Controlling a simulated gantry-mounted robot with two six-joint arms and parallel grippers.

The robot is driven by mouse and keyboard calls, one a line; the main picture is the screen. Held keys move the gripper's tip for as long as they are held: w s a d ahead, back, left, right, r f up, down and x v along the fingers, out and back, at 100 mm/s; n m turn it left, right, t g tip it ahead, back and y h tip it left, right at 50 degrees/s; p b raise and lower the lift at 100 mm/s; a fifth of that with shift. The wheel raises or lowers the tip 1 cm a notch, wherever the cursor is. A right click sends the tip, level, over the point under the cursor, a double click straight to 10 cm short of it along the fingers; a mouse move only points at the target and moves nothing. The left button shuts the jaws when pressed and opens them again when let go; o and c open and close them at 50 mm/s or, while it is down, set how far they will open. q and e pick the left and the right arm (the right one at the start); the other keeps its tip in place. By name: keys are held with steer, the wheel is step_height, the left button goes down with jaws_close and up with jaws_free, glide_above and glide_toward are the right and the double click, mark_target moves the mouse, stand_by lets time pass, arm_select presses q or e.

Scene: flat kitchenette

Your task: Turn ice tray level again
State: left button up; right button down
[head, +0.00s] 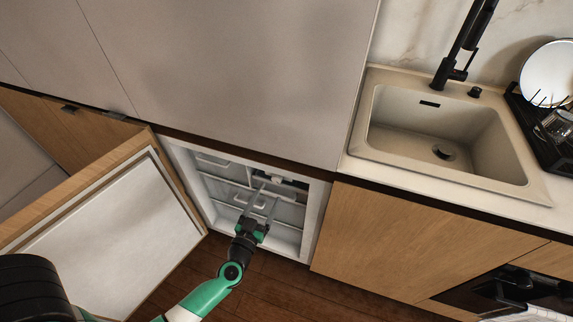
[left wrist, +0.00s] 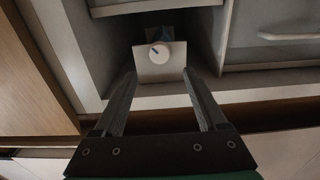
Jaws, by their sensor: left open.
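A pale square panel (left wrist: 152,73) with a round white knob (left wrist: 160,55) shows in the left wrist view, inside a dark compartment. It looks like the front of the ice tray; the knob carries a short dark mark. A small bluish part shows behind the knob, and the tray's cells are hidden. My left gripper (head: 268,192) reaches into the open freezer cabinet (head: 318,215). Its fingers (left wrist: 159,76) are spread to either side of the panel, with nothing held between them. I cannot tell whether they touch it. My right gripper is not in view.
The freezer door (head: 115,240) stands open at the left. White compartment walls and drawers surround the gripper closely. A counter with a sink (head: 440,140) is at the upper right, and a dish rack (head: 545,130) stands beside it. Wooden floor lies below the cabinet.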

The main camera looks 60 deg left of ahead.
mark_target(276, 181)
arm_select(q)
steer(key=b+x, duration=0.1)
steer(key=x, duration=0.2)
steer(key=b+x, duration=0.1)
steer(key=x, duration=0.2)
steer(key=f+b+x, duration=0.1)
steer(key=x, duration=0.3)
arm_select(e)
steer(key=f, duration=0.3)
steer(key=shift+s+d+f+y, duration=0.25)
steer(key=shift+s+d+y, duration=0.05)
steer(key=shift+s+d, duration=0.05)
arm_select(q)
jaws_close()
